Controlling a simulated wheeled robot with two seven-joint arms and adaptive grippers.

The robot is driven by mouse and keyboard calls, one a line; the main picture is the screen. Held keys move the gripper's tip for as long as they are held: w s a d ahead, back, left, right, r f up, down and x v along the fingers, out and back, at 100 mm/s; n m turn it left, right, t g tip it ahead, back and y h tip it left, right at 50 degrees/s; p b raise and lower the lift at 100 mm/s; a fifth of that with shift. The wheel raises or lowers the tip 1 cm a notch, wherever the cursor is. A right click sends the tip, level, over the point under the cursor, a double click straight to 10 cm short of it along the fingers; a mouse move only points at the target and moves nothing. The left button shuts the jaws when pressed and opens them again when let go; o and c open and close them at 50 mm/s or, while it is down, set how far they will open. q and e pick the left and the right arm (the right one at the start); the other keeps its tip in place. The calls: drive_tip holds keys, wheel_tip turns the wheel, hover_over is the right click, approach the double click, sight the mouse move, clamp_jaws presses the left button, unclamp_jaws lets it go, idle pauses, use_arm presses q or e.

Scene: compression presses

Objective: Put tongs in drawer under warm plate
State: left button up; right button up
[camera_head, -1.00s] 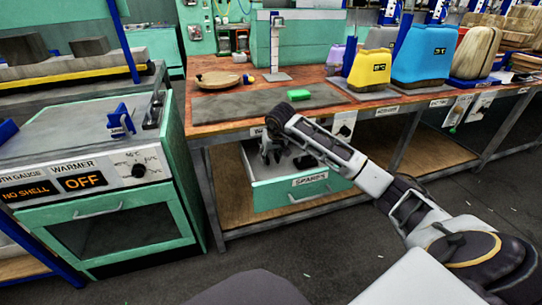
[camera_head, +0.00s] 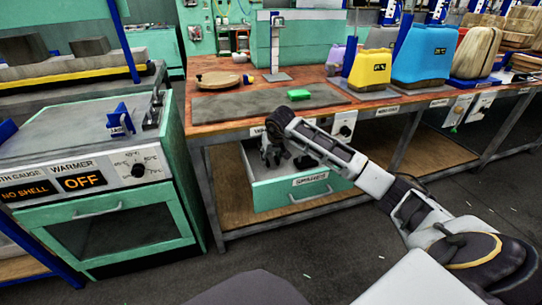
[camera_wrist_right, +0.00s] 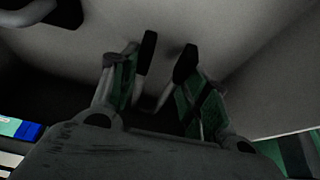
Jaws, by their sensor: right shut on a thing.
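An open green drawer (camera_head: 265,197) labelled SPARES hangs under the wooden workbench. A dark flat plate (camera_head: 230,106) lies on the bench top above it. My right gripper (camera_head: 272,158) reaches down into the drawer. In the right wrist view the right gripper (camera_wrist_right: 166,65) has its dark fingertips near each other, facing a pale grey drawer interior. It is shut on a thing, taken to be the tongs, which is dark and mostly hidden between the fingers. A dark object (camera_head: 306,162) shows in the drawer beside the gripper. My left gripper is not in view.
A green warmer (camera_head: 110,232) with an OFF display stands at the left. Yellow (camera_head: 370,70) and blue (camera_head: 424,55) containers stand to the right.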

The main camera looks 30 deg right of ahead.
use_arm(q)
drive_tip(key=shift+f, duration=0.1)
use_arm(e)
drive_tip(key=o, duration=1.1)
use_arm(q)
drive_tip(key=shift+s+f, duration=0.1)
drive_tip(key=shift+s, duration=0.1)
use_arm(e)
drive_tip(key=shift+r, duration=0.65)
use_arm(q)
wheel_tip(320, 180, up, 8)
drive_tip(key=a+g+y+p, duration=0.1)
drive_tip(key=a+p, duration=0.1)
drive_tip(key=p, duration=0.1)
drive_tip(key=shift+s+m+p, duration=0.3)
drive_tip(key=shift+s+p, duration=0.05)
use_arm(e)
drive_tip(key=v, duration=1.2)
drive_tip(key=shift+f, duration=0.15)
